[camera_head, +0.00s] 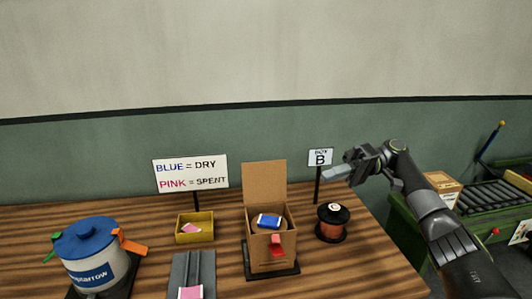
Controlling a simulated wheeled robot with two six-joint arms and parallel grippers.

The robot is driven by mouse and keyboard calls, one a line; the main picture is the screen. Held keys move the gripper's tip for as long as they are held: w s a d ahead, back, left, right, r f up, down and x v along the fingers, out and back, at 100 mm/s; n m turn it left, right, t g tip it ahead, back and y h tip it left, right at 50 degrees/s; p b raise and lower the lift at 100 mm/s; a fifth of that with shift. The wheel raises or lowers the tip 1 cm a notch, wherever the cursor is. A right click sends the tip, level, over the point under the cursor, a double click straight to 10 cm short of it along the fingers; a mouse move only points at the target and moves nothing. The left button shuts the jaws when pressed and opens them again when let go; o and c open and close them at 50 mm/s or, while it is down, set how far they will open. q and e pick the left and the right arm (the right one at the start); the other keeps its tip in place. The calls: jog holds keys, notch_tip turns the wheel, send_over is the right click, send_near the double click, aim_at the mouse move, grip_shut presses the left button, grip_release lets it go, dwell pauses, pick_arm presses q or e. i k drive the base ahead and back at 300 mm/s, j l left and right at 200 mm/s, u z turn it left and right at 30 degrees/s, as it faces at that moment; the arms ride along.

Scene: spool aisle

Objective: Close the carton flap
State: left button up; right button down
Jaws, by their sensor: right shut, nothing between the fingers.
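The carton (274,255) stands on a dark base on the wooden table, right of the middle. Its flap (265,183) stands upright at the back edge, so the carton is open. A blue item (268,221) with a white patch shows in the carton's mouth, and a red tab (276,245) is on its front. My right gripper (335,174) is shut and empty, raised above the table to the right of the flap and apart from it. My left gripper is not in view.
A dark spool with copper-red winding (332,224) stands right of the carton, near the BOX B sign (320,157). A yellow tray (207,229), a grey channel (207,270), a colour-key sign (190,173) and a blue-lidded pot (86,245) are left. A green roller conveyor (407,212) stands at right.

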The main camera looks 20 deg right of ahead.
aim_at(264, 182)
jog(key=i+l, duration=0.2)
jog(key=i, duration=0.3)
jog(key=i+l, duration=0.2)
jog(key=i, duration=0.35)
